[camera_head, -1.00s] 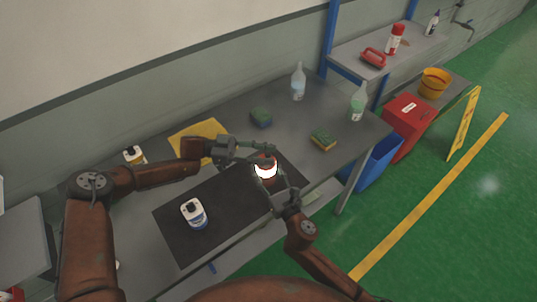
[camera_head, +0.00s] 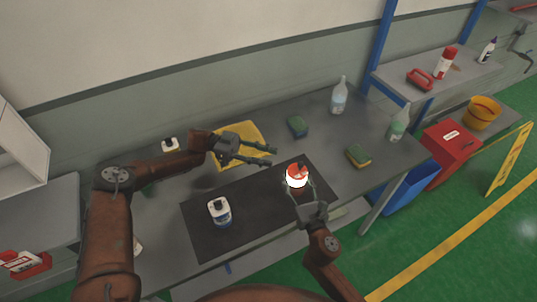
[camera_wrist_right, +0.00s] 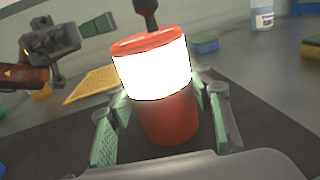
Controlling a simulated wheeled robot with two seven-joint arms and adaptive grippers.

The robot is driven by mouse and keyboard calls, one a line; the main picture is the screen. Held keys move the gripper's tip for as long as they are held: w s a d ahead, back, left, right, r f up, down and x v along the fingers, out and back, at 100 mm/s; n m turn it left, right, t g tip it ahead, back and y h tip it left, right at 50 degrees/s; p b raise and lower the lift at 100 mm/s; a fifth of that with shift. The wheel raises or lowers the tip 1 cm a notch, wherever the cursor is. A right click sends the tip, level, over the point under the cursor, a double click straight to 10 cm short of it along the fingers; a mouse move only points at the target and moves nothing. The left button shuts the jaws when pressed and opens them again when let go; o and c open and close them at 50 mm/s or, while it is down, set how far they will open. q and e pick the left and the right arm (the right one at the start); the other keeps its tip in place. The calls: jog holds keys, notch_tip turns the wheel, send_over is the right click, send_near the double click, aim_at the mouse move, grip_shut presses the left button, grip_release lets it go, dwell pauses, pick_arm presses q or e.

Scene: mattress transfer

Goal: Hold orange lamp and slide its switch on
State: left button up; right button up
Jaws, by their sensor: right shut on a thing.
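The orange lamp (camera_head: 297,176) stands upright over the black mat (camera_head: 240,218), its middle band glowing bright white. In the right wrist view the lamp (camera_wrist_right: 168,118) shows an orange-red top and body around the lit band. A dark stem or handle rises from its top; I cannot make out the switch. My right gripper (camera_head: 303,190) is shut on the lamp, with a green-padded finger on each side of it. My left gripper (camera_head: 266,156) is open and empty, to the left of the lamp and apart from it.
A yellow cloth (camera_head: 240,135), sponges (camera_head: 298,126) (camera_head: 358,156) and clear bottles (camera_head: 339,97) (camera_head: 398,124) are on the grey table. Blue and red bins (camera_head: 452,147) stand beyond its right end.

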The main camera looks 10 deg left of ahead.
jog(key=o, duration=1.6)
jog(key=shift+s, duration=0.1)
